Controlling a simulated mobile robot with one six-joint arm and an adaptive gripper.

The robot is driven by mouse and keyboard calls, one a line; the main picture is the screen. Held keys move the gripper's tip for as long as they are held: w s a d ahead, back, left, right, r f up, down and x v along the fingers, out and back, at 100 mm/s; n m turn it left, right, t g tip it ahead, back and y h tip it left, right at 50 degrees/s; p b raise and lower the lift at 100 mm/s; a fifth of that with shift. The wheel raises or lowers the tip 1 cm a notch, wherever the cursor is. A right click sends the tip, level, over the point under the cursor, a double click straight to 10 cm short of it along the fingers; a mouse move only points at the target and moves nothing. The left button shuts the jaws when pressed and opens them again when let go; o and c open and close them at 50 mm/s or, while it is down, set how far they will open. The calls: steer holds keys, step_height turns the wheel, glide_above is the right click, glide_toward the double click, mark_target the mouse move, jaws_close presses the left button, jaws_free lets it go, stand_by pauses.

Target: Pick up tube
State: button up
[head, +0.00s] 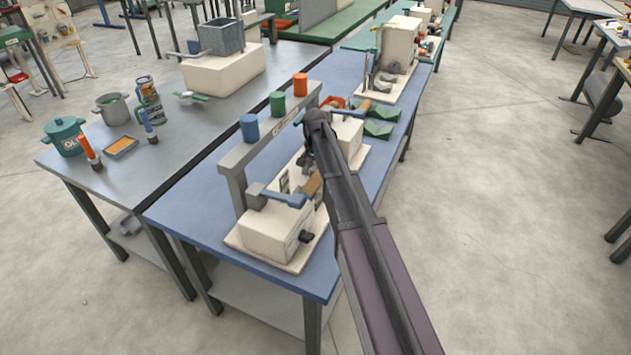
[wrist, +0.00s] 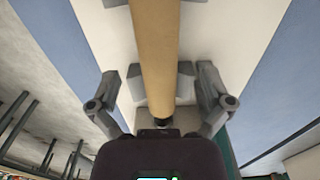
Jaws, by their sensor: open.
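In the wrist view a long tan tube (wrist: 155,50) runs from the top edge down to a dark end piece near my gripper's palm. My gripper (wrist: 160,82) is open, with one finger on each side of the tube. Gaps show between the fingers and the tube, so it is not clamped. In the head view a short tan piece, seemingly the tube (head: 312,184), shows over the near cream-coloured winder (head: 276,229), beside my arm.
The winder stands on a blue-topped table (head: 210,213). A grey frame (head: 240,160) with blue, green and orange cylinders rises beside it. Green angular blocks (head: 380,122) lie farther back. A grey table (head: 113,170) at left holds pots and a bottle. Open floor (head: 505,200) lies at right.

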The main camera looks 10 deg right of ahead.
mark_target(315, 176)
steer(key=shift+f+b, duration=2.45)
steer(key=shift+f, duration=0.1)
steer(key=shift+s, duration=0.1)
steer(key=c, duration=1.2)
